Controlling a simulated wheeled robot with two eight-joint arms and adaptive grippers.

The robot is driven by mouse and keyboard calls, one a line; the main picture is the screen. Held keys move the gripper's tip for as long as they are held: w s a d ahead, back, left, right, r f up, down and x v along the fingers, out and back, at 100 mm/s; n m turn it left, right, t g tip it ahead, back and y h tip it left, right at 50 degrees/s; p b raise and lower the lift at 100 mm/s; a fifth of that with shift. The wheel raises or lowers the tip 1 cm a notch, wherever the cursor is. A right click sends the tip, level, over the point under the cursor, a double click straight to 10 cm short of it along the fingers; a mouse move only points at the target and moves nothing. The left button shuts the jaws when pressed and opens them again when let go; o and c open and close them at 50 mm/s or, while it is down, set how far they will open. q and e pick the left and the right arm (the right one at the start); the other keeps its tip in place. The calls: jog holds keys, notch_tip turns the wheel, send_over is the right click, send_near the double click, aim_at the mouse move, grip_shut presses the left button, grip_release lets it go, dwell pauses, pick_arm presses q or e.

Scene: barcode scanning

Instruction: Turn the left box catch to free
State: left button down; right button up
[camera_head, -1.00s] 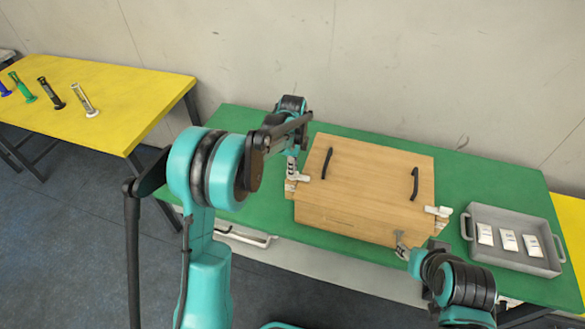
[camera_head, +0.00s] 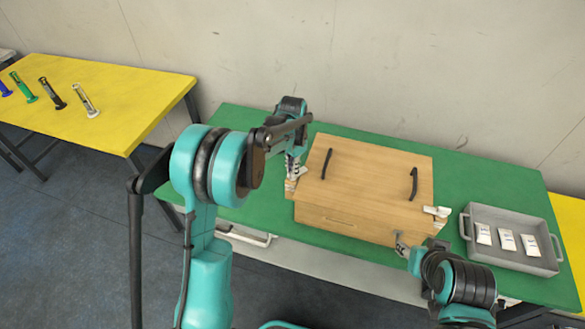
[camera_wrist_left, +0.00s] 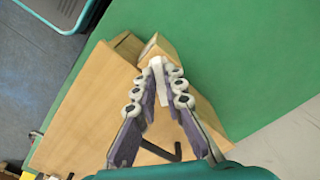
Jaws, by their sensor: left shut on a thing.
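The wooden box (camera_head: 365,185) stands on the green table with its lid down and two black handles on top. My left gripper (camera_head: 291,178) is at the box's left side, at the left catch (camera_head: 302,171). In the left wrist view my left gripper's fingertips (camera_wrist_left: 168,68) are shut on the white left catch (camera_wrist_left: 173,71), beside a wooden block at the box's edge. The fingers partly hide the catch, so its exact angle is unclear. The right catch (camera_head: 436,211) is white, at the box's right side. My right gripper (camera_head: 401,244) is at the box's front right corner; its fingers are too small to read.
A grey tray (camera_head: 515,265) with three white packets sits right of the box. The green table (camera_head: 240,120) is bare behind and left of the box. A yellow table (camera_head: 130,85) at far left holds several handheld scanners.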

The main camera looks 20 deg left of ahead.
pick_arm(q)
jog(key=n, duration=0.7)
dwell(0.6)
jog(key=c, duration=1.6)
grip_release()
notch_tip(320, 180, up, 12)
jog(key=shift+r, duration=0.1)
